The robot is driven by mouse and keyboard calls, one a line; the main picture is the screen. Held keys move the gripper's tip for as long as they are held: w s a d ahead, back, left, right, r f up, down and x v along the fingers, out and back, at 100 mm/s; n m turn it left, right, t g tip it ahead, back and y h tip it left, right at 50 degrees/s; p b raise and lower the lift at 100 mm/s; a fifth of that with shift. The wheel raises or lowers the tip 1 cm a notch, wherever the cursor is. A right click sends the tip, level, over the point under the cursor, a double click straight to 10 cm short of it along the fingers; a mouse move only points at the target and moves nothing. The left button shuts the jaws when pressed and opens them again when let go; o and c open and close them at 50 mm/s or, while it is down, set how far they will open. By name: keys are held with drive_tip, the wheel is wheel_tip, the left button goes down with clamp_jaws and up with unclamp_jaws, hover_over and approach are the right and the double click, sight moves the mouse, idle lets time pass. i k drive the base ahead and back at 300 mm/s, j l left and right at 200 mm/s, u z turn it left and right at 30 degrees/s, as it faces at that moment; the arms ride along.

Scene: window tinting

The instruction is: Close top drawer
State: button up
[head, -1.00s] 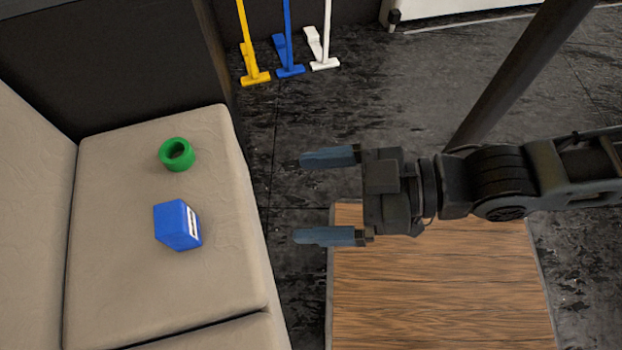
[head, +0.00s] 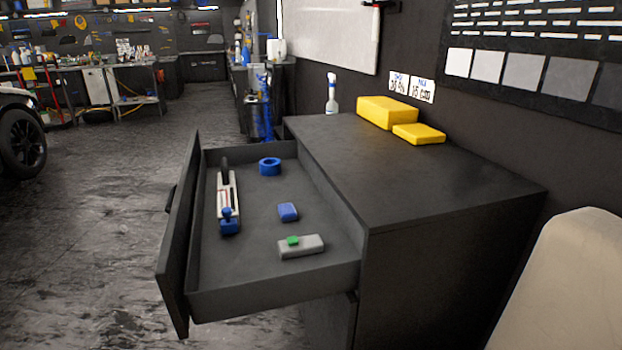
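The top drawer (head: 270,292) of a dark cabinet (head: 440,250) is pulled far out to the left. Its tall front panel (head: 178,245) faces left, with part of a handle at its edge. Inside lie a blue ring (head: 270,166), a white and blue tool with a black end (head: 228,200), a small blue block (head: 288,211) and a grey block with a green piece on it (head: 301,246). My gripper is not in the head view now.
On the cabinet top stand a spray bottle (head: 331,95) and two yellow blocks (head: 388,112). A beige seat (head: 570,285) is at the lower right. The floor (head: 90,240) left of the drawer is clear. A car wheel (head: 20,142) shows at the far left.

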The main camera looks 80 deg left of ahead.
sight(204, 273)
drive_tip(key=u, duration=2.55)
drive_tip(key=j+z, duration=0.35)
drive_tip(key=j, duration=0.25)
drive_tip(key=j+z, duration=0.3)
drive_tip(key=j, duration=0.3)
